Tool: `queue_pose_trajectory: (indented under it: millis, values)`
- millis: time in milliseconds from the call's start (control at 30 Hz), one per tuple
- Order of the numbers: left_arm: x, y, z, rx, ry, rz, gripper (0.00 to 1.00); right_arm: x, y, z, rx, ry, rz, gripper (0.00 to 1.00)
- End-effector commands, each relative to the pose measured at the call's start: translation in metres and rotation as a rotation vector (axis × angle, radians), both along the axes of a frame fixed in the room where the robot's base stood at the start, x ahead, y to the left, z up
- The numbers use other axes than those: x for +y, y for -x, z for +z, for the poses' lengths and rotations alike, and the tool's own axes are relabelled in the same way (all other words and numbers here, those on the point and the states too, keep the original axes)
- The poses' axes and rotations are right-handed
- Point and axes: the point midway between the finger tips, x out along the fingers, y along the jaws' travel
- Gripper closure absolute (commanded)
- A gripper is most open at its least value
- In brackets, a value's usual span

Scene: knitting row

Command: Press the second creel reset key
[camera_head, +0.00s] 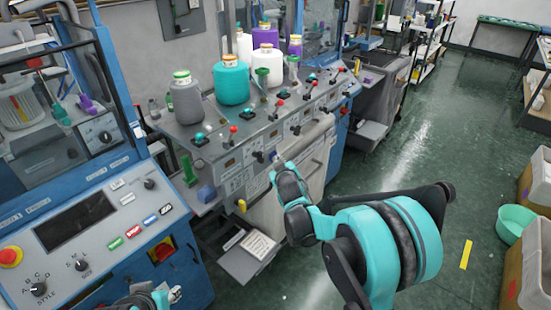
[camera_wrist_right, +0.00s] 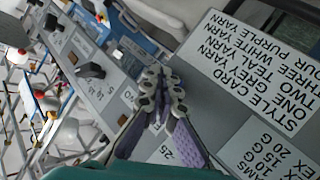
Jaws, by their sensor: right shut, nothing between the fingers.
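The grey creel bench (camera_head: 213,140) stands in the middle of the head view. Its sloped front has several stations with red-knobbed levers (camera_head: 233,129) and small teal-topped parts (camera_head: 200,139). I cannot tell which small part is the second reset key. My right gripper (camera_head: 276,158) is shut and empty, close to the bench front. In the wrist view its closed fingers (camera_wrist_right: 158,78) point at the labelled panel (camera_wrist_right: 115,95), near a dark key or knob (camera_wrist_right: 92,71); contact is unclear. My left gripper (camera_head: 172,294) shows only partly at the bottom edge.
A style card (camera_wrist_right: 262,95) is beside the fingers in the wrist view. Yarn cones, including a teal one (camera_head: 231,82), stand on the bench. A blue-framed machine with a control panel (camera_head: 75,222) is at left. Green floor (camera_head: 420,150) is open at right.

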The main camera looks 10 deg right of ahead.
Motion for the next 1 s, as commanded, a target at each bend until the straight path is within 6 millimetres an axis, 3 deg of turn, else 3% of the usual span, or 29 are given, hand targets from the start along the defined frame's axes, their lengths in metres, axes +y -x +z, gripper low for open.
queue_pose_trajectory:
  millis: [167, 700, 1000]
  values:
    - [0.000, 0.000, 0.000, 0.000, 0.000, 0.000, 0.63, -0.003, 0.003, 0.000, 0.001, -0.001, -0.001, 1.00]
    - [0.000, 0.000, -0.002, 0.000, 0.000, 0.000, 0.63, -0.035, 0.045, 0.000, 0.000, 0.000, -0.001, 1.00]
    - [0.000, 0.000, -0.002, 0.000, 0.000, 0.000, 0.63, -0.037, 0.048, 0.000, 0.001, 0.000, 0.000, 1.00]
